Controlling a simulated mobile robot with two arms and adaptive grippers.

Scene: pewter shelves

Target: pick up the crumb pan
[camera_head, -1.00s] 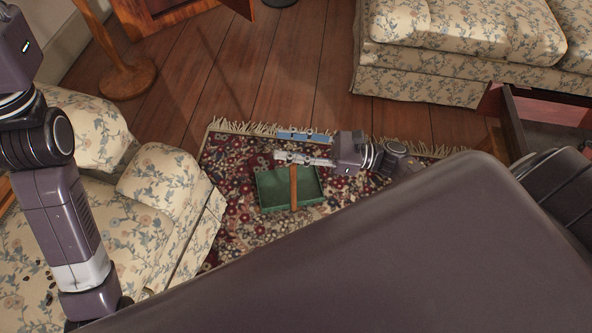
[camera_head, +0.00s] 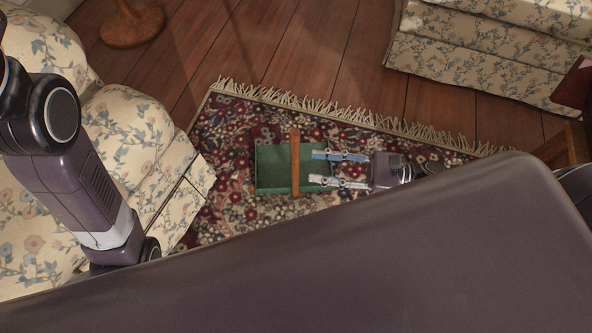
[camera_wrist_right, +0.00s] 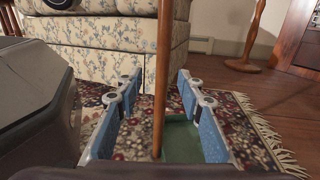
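The crumb pan (camera_head: 272,175) is a green tray with an upright wooden handle (camera_head: 295,150), on the patterned rug. My right gripper (camera_head: 313,168) is open, its two blue-padded fingers pointing left over the pan's right part. In the head view the fingertips lie just right of the handle. In the right wrist view the handle (camera_wrist_right: 162,75) stands in line with the gap between the open fingers, and the green pan (camera_wrist_right: 182,142) shows low behind it. I see no contact with the handle. My left arm shows at the left, but its gripper is out of sight.
A floral sofa (camera_head: 125,125) stands close left of the rug, and another floral sofa (camera_head: 470,60) is at the upper right. The fringed rug (camera_head: 235,125) is clear around the pan. A wooden stand base (camera_head: 132,27) is on the floor at the upper left.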

